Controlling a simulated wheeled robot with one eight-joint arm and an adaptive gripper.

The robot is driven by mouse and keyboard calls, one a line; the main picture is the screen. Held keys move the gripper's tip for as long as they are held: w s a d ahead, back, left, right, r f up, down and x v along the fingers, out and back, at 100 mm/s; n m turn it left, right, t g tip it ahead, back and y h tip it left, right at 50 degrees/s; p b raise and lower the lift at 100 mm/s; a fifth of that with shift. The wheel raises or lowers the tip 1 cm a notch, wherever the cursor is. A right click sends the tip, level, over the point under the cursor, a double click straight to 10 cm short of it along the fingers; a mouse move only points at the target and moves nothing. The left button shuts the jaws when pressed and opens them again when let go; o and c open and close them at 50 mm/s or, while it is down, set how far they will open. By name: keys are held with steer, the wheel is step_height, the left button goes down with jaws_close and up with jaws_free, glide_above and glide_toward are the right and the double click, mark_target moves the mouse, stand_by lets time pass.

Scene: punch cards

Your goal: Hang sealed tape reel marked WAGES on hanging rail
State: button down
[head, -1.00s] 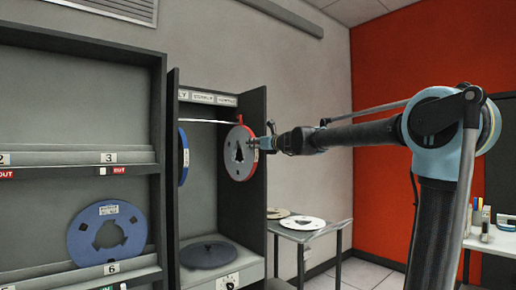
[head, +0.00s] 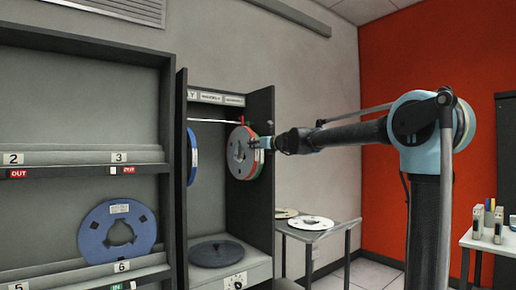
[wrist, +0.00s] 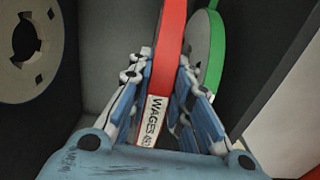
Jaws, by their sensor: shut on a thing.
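The red-rimmed tape reel (head: 239,160) is upright inside the open cabinet, just under the front end of the hanging rail (head: 212,121). Its tag reads WAGES in the wrist view (wrist: 153,120). My gripper (head: 263,143) is shut on the reel's rim, with fingers on both sides in the wrist view (wrist: 160,95). A red part at the reel's top is close to the rail's end; I cannot tell if they touch. A green-rimmed reel (wrist: 212,60) is close on the right of the red one in the wrist view.
A blue-rimmed reel (head: 192,155) hangs at the cabinet's left side. A dark disc (head: 217,253) lies on the cabinet floor. The cabinet's right wall (head: 263,190) is close to the held reel. A side table (head: 325,232) and a shelf rack (head: 60,150) flank the cabinet.

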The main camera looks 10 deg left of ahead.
steer(key=shift+x, duration=2.95)
steer(key=shift+f, duration=0.6)
steer(key=c, duration=1.4)
jaws_free()
steer(key=shift+s, duration=0.1)
steer(key=shift+d, duration=0.1)
